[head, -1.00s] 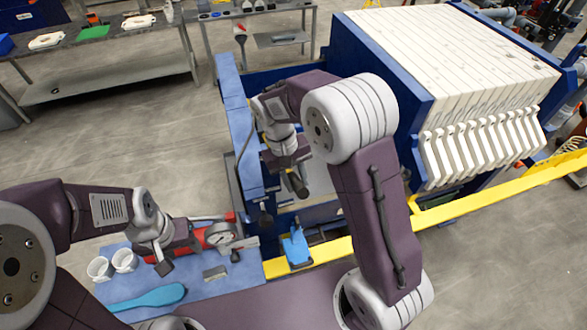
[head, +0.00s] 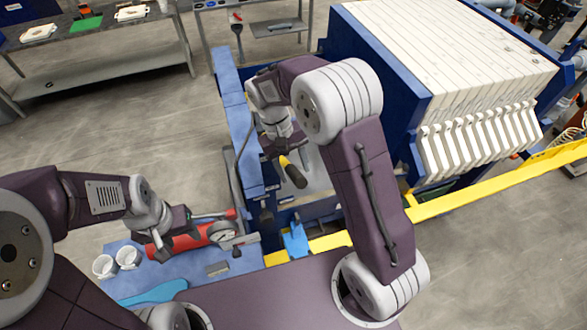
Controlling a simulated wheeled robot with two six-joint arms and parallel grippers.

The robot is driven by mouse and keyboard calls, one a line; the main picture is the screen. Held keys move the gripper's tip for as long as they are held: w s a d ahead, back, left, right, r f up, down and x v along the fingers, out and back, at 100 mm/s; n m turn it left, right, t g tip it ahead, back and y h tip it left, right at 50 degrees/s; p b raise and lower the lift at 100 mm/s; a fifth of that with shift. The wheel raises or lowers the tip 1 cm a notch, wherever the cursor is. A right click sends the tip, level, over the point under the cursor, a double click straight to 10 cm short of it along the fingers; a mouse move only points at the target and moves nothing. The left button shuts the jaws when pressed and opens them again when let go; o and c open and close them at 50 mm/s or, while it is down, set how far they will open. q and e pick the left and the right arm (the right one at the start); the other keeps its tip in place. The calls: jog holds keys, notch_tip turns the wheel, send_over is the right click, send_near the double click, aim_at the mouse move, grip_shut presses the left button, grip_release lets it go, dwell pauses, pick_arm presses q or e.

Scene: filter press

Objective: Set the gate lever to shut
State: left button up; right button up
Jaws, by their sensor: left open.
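A lever-like handle with a dark grip (head: 296,176) and a yellow part shows inside the blue frame of the press; I take it to be the gate lever, but its setting cannot be read. My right gripper (head: 284,158) is right above it, pointing down. Its fingers are largely hidden, and I cannot tell whether they touch the handle. My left gripper (head: 160,248) is open over the blue-topped bench at the lower left, beside a red cylinder (head: 190,238), apart from the dark-gripped handle.
A round gauge (head: 222,232), two white cups (head: 128,257) and a light-blue paddle (head: 155,294) are on the bench. A blue bracket (head: 295,239) sits by the yellow rail (head: 450,203). White filter plates (head: 450,55) fill the right. Open floor lies left of the press.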

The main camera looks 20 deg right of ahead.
jog(key=shift+w+r, duration=0.1)
jog(key=b+v, duration=0.3)
jog(key=v, duration=0.5)
jog(key=shift+r, duration=0.4)
